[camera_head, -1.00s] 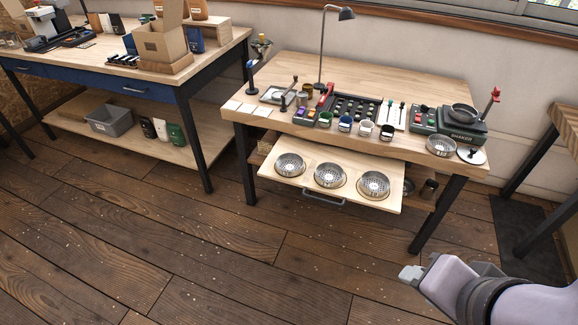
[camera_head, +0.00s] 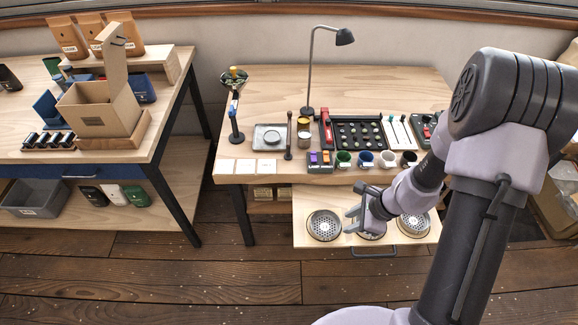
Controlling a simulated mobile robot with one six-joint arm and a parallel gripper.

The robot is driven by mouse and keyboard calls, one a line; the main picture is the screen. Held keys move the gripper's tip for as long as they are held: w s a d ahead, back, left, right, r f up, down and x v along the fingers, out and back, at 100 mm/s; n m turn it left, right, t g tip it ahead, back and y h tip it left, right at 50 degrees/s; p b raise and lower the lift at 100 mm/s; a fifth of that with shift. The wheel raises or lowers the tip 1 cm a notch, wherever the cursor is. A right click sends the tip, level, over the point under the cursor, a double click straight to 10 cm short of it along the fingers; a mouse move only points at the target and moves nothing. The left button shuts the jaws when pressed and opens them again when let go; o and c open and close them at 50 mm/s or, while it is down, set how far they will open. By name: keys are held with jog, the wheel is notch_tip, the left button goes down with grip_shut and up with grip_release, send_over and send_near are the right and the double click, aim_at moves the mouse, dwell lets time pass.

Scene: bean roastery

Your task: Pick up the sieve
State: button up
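Round metal sieves with perforated bottoms sit in the pulled-out wooden drawer (camera_head: 304,196) of the middle table. The left sieve (camera_head: 323,225) is in full view. The middle sieve (camera_head: 371,235) is mostly hidden behind my gripper, and the right sieve (camera_head: 414,226) is partly covered by my arm. My gripper (camera_head: 349,220) is over the drawer, between the left and middle sieves, with its fingers pointing left. The fingers look apart with nothing between them. I cannot tell its exact height above the sieves.
The tabletop behind holds a lamp (camera_head: 311,70), a small tray (camera_head: 272,138), a dark sample board (camera_head: 359,134) and several cups along the front edge. A second table with a cardboard box (camera_head: 98,108) stands left. My arm hides the table's right end.

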jog(key=b, duration=0.6)
send_over(325, 238)
jog(key=s+d, duration=0.2)
jog(key=f, duration=1.1)
jog(key=shift+w+f, duration=0.2)
jog(key=shift+f, duration=0.2)
jog(key=b+x, duration=0.2)
jog(key=x, duration=0.3)
jog(key=shift+w+a+f+b, duration=0.15)
jog(key=shift+w+f+b, duration=0.05)
jog(key=shift+f+b, duration=0.15)
jog(key=shift+r, duration=0.15)
grip_shut()
